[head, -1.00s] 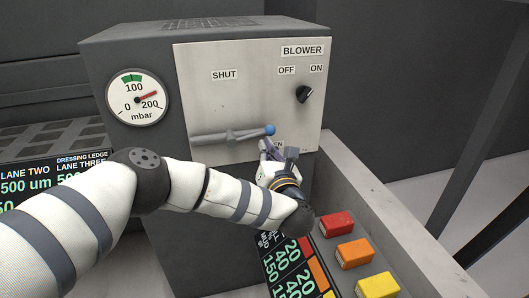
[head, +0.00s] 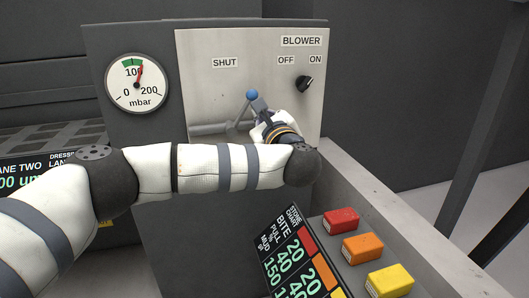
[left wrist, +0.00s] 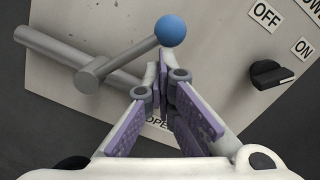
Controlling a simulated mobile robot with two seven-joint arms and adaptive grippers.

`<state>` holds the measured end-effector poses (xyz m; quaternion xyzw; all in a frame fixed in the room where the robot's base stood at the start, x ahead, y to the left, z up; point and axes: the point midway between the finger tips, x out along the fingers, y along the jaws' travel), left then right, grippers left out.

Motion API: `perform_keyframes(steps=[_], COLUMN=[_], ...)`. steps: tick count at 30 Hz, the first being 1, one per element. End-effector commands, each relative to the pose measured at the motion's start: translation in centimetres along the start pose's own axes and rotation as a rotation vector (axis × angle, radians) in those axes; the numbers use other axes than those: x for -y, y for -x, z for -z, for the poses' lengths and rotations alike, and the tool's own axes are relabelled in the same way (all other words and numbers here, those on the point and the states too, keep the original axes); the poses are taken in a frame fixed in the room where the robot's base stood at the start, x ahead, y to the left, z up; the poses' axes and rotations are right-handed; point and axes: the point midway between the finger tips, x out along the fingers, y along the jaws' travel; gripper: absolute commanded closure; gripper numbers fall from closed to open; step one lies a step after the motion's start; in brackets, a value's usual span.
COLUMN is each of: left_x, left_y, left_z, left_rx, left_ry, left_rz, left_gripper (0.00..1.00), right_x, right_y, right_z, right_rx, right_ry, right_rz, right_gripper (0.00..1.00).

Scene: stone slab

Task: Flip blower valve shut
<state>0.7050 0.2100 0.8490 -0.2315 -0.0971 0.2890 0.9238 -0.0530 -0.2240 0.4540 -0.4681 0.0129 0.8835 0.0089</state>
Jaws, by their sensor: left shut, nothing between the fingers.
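The blower valve lever (head: 240,111) is a grey rod with a blue ball (head: 252,95) at its end. It tilts up and to the right from its grey pipe, below the SHUT label (head: 225,63). My left gripper (head: 258,106) is shut and empty, just under and right of the ball. In the left wrist view the ball (left wrist: 171,30) is just beyond my fingertips (left wrist: 162,66); I cannot tell if they touch. There my fingers partly hide the OPEN label (left wrist: 157,124). My right gripper is not in view.
The round gauge (head: 137,84) reads a little above 100 mbar. The black blower knob (head: 304,83) sits right of the lever. Red (head: 341,221), orange (head: 362,247) and yellow (head: 389,281) blocks lie on the lower right ledge beside a dark chart (head: 294,255).

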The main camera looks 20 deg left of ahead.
Motion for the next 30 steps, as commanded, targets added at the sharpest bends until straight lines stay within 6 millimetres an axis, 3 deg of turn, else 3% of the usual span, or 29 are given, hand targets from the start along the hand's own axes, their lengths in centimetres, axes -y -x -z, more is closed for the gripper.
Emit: perform_keyframes(steps=[9, 30], left_x=[-0.6, -0.8], left_y=[-0.2, -0.2], left_z=[-1.9, -3.4], left_rx=[0.002, 0.003], left_ry=[0.251, 0.244], left_rz=[-0.015, -0.013], left_gripper=[1.00, 1.00], right_x=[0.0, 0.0], right_y=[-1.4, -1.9], right_z=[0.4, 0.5], right_rx=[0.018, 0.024], right_ry=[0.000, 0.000], right_rz=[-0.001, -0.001], right_gripper=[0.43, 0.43])
